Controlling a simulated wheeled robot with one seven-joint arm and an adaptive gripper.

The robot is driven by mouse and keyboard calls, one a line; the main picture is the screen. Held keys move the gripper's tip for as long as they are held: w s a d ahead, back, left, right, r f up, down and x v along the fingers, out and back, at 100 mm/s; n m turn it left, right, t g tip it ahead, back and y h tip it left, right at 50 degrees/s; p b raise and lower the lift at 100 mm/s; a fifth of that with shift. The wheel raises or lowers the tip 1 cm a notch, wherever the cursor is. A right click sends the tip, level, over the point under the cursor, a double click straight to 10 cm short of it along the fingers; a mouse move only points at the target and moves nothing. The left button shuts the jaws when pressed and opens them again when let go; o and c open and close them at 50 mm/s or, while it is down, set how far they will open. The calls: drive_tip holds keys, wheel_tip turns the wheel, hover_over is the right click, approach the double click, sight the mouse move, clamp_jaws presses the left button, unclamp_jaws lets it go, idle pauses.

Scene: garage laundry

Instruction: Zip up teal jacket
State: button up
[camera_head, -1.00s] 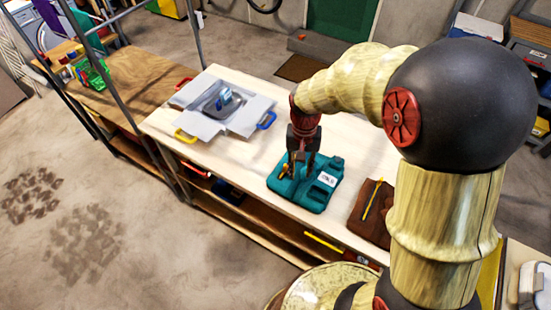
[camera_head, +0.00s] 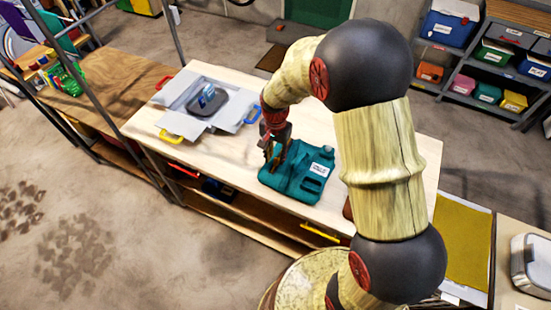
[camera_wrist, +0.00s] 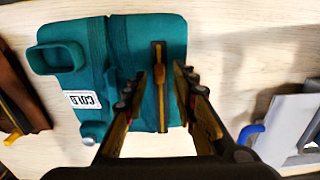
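The teal jacket (camera_head: 312,187) lies folded flat on the light wooden table, with a white label reading COLD. It fills the upper middle of the wrist view (camera_wrist: 120,45). My gripper (camera_head: 274,160) is over the jacket's left part in the head view. In the wrist view my gripper (camera_wrist: 169,72) has its two fingers apart, with teal fabric visible between them. I cannot tell whether the fingertips touch the jacket or strip.
A brown folded item (camera_wrist: 22,90) with a yellow strip lies beside the jacket, mostly hidden by my arm in the head view. Bare tabletop (camera_head: 240,155) lies between.

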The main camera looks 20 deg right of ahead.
drive_tip(key=shift+f, duration=0.7)
drive_tip(key=c, duration=0.3)
drive_tip(key=c, duration=0.4)
clamp_jaws()
